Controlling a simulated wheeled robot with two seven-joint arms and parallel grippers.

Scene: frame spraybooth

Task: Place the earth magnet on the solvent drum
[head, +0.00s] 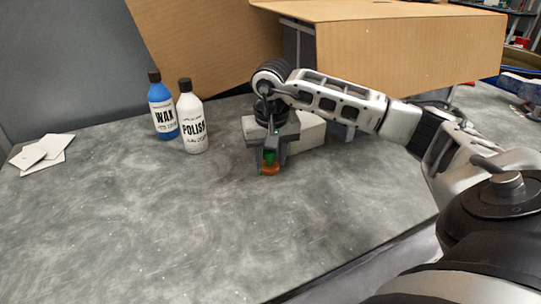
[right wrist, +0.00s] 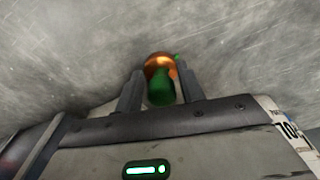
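The earth magnet (head: 270,168) looks like a small piece with a green body and an orange, copper-coloured end. In the head view it is at the fingertips of my right gripper (head: 268,160), over the grey bench. In the right wrist view the magnet (right wrist: 161,82) sits between the two fingers of my right gripper (right wrist: 160,88), which look closed on its green part. The orange end points away from the palm. I cannot tell if it touches the bench. No solvent drum can be made out. My left gripper is not in view.
A blue WAX bottle (head: 163,108) and a white POLISH bottle (head: 192,122) stand left of my right gripper. A pale block (head: 312,130) is behind it. White cards (head: 42,152) lie far left; cardboard (head: 405,50) stands at the back. The front bench (head: 150,230) is clear.

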